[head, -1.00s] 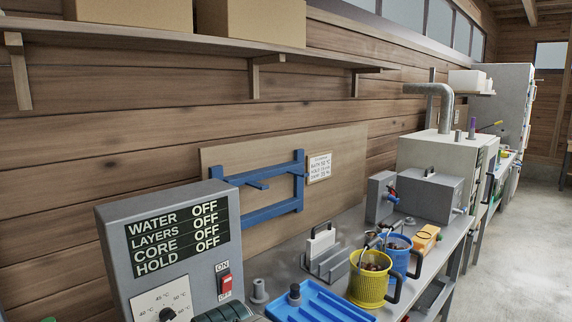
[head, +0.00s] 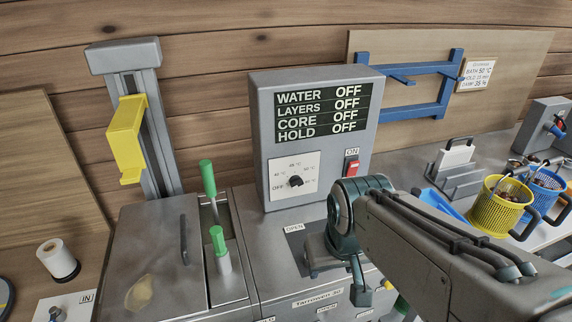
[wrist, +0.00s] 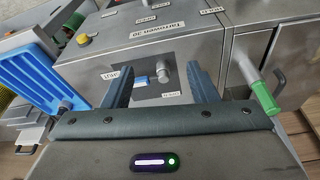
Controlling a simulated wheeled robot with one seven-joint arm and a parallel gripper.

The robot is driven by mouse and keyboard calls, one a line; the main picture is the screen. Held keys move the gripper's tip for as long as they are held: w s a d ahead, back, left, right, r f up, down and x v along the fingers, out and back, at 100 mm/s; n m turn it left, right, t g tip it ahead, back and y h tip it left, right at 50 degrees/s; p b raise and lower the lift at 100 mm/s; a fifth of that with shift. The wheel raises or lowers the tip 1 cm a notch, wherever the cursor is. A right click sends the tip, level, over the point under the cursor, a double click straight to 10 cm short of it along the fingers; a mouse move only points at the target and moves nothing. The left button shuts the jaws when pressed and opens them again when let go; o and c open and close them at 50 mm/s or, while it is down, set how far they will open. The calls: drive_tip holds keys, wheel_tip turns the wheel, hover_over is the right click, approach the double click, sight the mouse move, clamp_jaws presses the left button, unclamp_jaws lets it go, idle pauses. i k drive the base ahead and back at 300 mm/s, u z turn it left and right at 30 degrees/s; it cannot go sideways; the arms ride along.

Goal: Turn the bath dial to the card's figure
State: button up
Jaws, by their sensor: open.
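The bath dial (head: 295,182) is a black knob on a white scale plate on the front of a grey control box (head: 316,85). The plate reads OFF at lower left with temperature marks around it. The pointer is too small to read surely. The white card (head: 477,75) on the back board reads BATH 50 °C, with hold and damp lines below. My gripper (head: 336,284) is open, low in front of the box and apart from the dial. In the wrist view my gripper (wrist: 160,75) faces a grey metal top; the dial is not seen there.
The box display reads WATER, LAYERS, CORE and HOLD OFF. A red switch (head: 351,168) is right of the dial. Green handles (head: 207,178) stand to the left, near a yellow part (head: 127,140) on a column. Yellow (head: 500,203) and blue baskets stand at right.

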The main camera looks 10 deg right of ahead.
sight(296, 181)
drive_tip(key=k, duration=1.1)
drive_tip(key=u, duration=0.75)
drive_tip(key=i, duration=1.05)
drive_tip(key=z, duration=0.55)
